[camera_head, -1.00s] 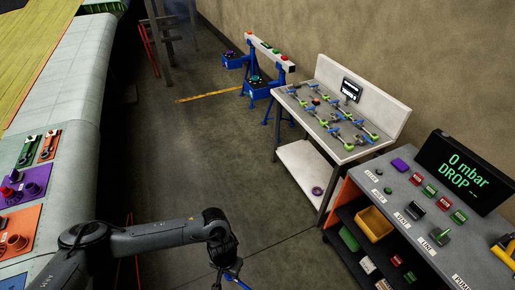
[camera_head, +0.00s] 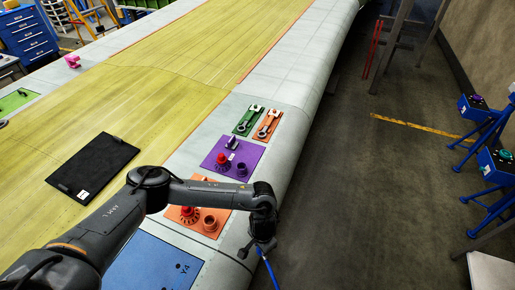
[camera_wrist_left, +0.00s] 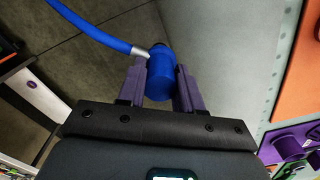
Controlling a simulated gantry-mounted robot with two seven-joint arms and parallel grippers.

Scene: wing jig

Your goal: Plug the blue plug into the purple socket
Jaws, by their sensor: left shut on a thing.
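My left gripper (camera_head: 262,247) is shut on the blue plug (camera_wrist_left: 160,78), seen in the left wrist view between its two fingers. A blue hose (camera_wrist_left: 90,28) runs from the plug's metal collar to the upper left; it also hangs below the gripper in the head view (camera_head: 270,270). The gripper is off the wing's right edge, over the floor. The purple socket (camera_head: 241,169) is on a purple plate (camera_head: 213,152) on the wing, beyond the gripper and apart from it. A purple socket-like part (camera_wrist_left: 288,146) shows at the wrist view's lower right. My right gripper is out of view.
A red knob (camera_head: 222,159) stands beside the socket. An orange plate (camera_head: 202,228) lies nearer, partly behind my arm; green (camera_head: 247,122) and orange (camera_head: 268,125) plates lie beyond. A black panel (camera_head: 93,166) lies on the wing.

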